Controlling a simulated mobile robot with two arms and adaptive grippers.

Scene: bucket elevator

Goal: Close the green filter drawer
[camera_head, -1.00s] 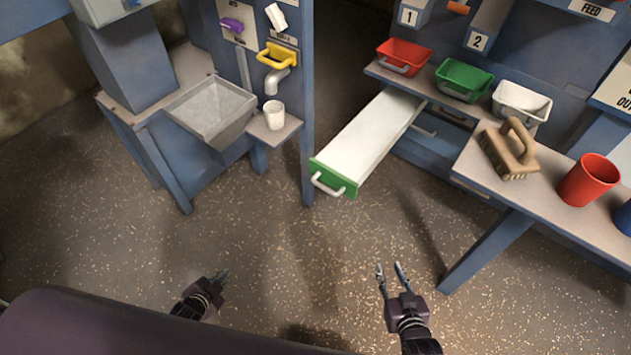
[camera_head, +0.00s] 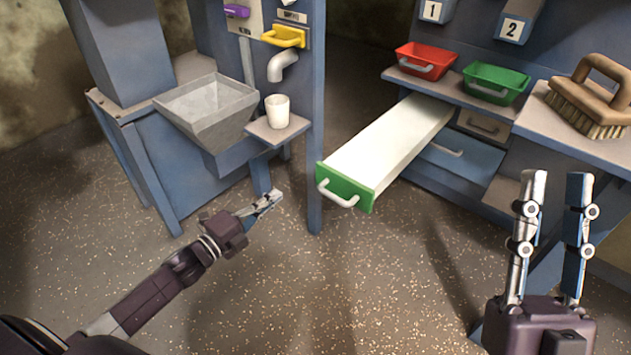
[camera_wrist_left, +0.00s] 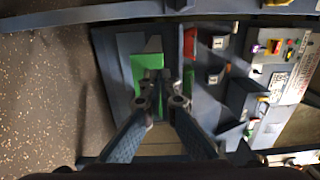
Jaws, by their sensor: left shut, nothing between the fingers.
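The green filter drawer (camera_head: 385,150) is pulled far out of the blue cabinet, with its white top and green front showing. Its pale handle (camera_head: 338,195) is on the green front, facing me. My left gripper (camera_head: 270,197) is shut and empty, to the left of the green front and apart from it. In the left wrist view its closed fingers (camera_wrist_left: 162,80) overlap a green surface (camera_wrist_left: 140,68), which looks like the drawer front. My right gripper (camera_head: 556,183) is open and empty at the right, in front of the cabinet.
A blue post (camera_head: 316,150) stands just left of the drawer front. A grey hopper (camera_head: 205,105) and white cup (camera_head: 277,110) are further left. A brush (camera_head: 590,100) lies on the right-hand table. The floor before the drawer is clear.

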